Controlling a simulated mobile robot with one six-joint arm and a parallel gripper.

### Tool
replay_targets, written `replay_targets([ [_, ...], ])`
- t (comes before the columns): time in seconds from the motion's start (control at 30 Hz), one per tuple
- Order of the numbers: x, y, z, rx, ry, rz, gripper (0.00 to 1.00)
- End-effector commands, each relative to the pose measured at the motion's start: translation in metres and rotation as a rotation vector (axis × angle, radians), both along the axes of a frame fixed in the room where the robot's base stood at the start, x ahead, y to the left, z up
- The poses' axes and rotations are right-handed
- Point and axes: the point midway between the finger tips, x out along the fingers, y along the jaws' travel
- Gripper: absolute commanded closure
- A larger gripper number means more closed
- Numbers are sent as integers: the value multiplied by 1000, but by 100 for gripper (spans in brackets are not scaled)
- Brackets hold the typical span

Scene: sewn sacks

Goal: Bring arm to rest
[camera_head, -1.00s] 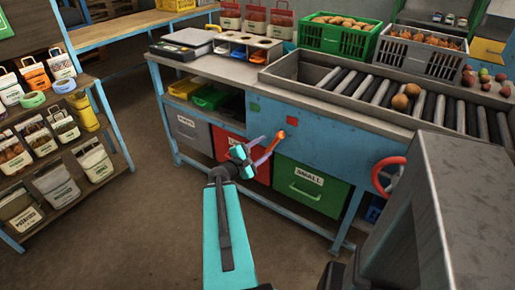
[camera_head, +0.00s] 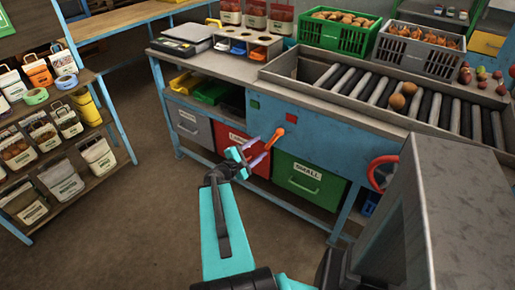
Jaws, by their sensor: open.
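My teal arm (camera_head: 223,225) reaches up from the bottom of the view and bends at a dark wrist. My gripper (camera_head: 262,150) is at its end, open and empty. Its pale fingers point right and upward, in front of the blue sorting bench (camera_head: 318,136). In the picture the fingers lie close to an orange lever (camera_head: 275,138) on the bench front. I cannot tell whether they touch it. The lower part of my arm is cut off by the frame edge.
Red (camera_head: 243,148) and green (camera_head: 305,180) bins stand under the bench. A roller tray (camera_head: 360,92) with two potatoes lies on top. A red wheel (camera_head: 381,172) sticks out at right. Shelves of sacks (camera_head: 62,178) stand at left. The floor (camera_head: 150,225) between is clear.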

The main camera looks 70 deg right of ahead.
Motion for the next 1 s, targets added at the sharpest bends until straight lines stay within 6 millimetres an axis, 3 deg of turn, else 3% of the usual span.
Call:
replay_targets([
  [0.4,0,0,0,1,0,1,53],
  [0.57,11,3,0,0,0,18,53],
  [0.77,51,21,-9,12,8,87,53],
  [1.0,118,62,-32,41,30,210,53],
])
